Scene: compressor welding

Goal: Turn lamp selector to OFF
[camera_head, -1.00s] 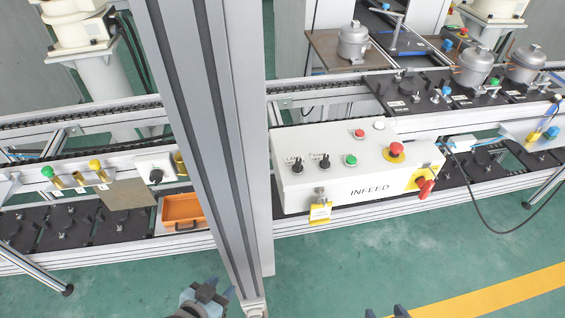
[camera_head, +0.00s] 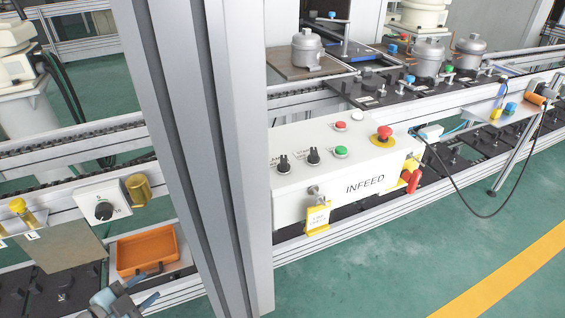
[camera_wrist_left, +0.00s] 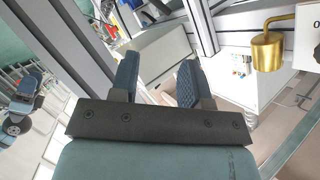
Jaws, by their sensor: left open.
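A white control box (camera_head: 340,180) marked INFEED carries two black selector knobs, a left one (camera_head: 283,163) and a right one (camera_head: 313,156). Their small labels are too blurred to tell which is the lamp selector. Both pointers stand roughly upright in the picture. My left gripper (camera_head: 125,297) is low at the bottom left of the head view, left of the post and well away from the box. In the left wrist view its two fingers (camera_wrist_left: 157,72) are apart with nothing between them. My right gripper is out of view.
A thick grey post (camera_head: 200,150) stands between my left gripper and the box. An orange tray (camera_head: 146,250) and another dial (camera_head: 104,210) are left of the post.

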